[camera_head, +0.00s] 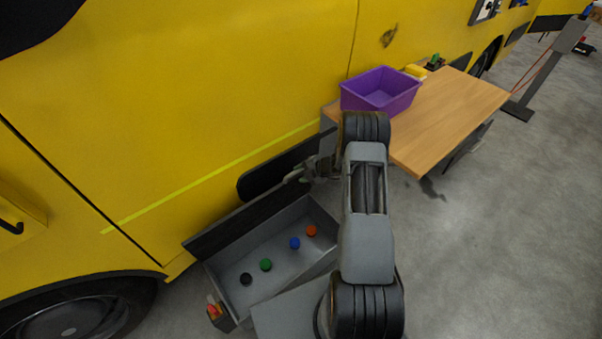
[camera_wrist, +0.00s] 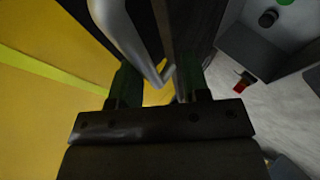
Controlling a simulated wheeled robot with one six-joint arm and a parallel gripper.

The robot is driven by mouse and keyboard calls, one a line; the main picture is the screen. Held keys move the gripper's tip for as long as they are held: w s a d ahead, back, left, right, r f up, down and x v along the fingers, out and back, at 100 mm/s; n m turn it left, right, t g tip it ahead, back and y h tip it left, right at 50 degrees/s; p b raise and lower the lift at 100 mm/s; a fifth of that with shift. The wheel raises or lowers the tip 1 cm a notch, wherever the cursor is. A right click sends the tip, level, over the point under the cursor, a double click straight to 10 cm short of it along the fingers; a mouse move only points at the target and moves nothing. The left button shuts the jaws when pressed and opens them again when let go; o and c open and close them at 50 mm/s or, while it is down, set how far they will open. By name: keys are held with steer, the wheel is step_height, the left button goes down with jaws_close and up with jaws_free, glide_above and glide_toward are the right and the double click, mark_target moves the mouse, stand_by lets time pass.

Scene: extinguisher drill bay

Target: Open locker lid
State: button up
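The locker (camera_head: 236,308) is a grey open-topped box on the floor beside the yellow vehicle. Its dark lid (camera_head: 240,222) stands raised along the back edge, so the inside shows. Black, green, blue and orange round items lie in it. My gripper (camera_head: 297,177) is by the lid's upper right end in the head view. In the wrist view, my gripper (camera_wrist: 158,78) has its green-sided fingers apart, with the grey bar handle (camera_wrist: 125,35) reaching between them. Yellow shows through the gap, and I see no firm grip. My arm hides the locker's right end.
The yellow vehicle (camera_head: 200,90) stands close behind the lid. A wooden table (camera_head: 450,115) with a purple bin (camera_head: 382,92) is to the right. Grey floor on the right is free.

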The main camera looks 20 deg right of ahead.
steer(key=v, duration=1.3)
steer(key=shift+p, duration=0.35)
steer(key=shift+r, duration=0.1)
